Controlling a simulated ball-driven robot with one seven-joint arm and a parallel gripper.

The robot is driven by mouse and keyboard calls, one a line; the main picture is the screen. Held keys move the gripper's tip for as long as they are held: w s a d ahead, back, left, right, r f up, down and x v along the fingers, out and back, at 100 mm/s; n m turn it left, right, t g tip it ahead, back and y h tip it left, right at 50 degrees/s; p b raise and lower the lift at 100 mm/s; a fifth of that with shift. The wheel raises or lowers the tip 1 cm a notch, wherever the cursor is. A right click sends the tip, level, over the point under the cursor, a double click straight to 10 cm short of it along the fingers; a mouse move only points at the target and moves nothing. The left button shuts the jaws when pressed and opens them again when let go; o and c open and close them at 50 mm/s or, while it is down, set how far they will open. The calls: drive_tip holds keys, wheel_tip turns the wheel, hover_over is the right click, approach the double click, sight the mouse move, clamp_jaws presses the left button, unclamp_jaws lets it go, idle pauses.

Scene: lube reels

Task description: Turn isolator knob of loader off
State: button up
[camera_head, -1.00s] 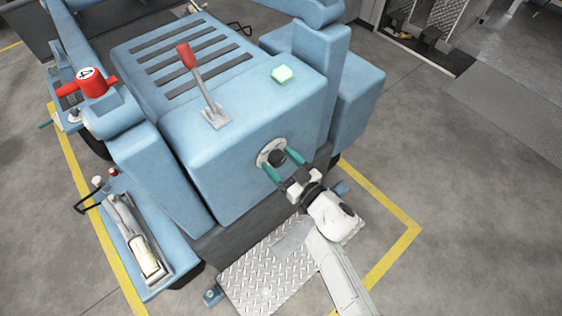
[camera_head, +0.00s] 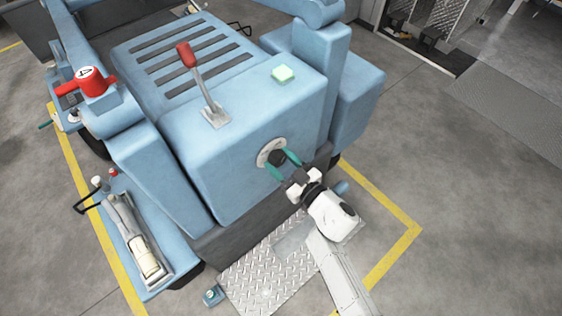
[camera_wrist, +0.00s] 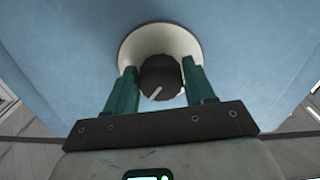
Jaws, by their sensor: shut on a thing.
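The isolator knob (camera_head: 278,158) is a dark round knob on a pale disc on the end face of the blue loader (camera_head: 225,165). In the wrist view the black knob (camera_wrist: 160,77) shows a white mark pointing down and left, in front of the pale round plate (camera_wrist: 157,40). My gripper (camera_head: 281,164) reaches the knob from the lower right. Its two green fingers are closed on the knob's sides, one left and one right in the wrist view (camera_wrist: 161,85). The knob's face is partly visible between them.
A red numbered part (camera_head: 90,82) is at the left. A tread plate (camera_head: 262,265) lies below my arm. Open floor lies to the right.

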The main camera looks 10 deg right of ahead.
drive_tip(key=n+b, duration=0.1)
drive_tip(key=n, duration=0.3)
drive_tip(key=shift+d+f, duration=0.1)
drive_tip(key=n+b, duration=0.1)
drive_tip(key=n, duration=0.3)
drive_tip(key=shift+w, duration=0.1)
drive_tip(key=n+b, duration=0.1)
drive_tip(key=n, duration=0.3)
drive_tip(key=shift+d, duration=0.1)
drive_tip(key=shift+n+b, duration=0.8)
drive_tip(key=shift+n, duration=1.1)
drive_tip(key=shift+r+n, duration=0.25)
drive_tip(key=shift+n, duration=0.05)
drive_tip(key=shift+c, duration=0.2)
drive_tip(key=o, duration=1)
drive_tip(key=v, duration=1)
drive_tip(key=shift+s+d, duration=0.3)
drive_tip(key=shift+d, duration=0.05)
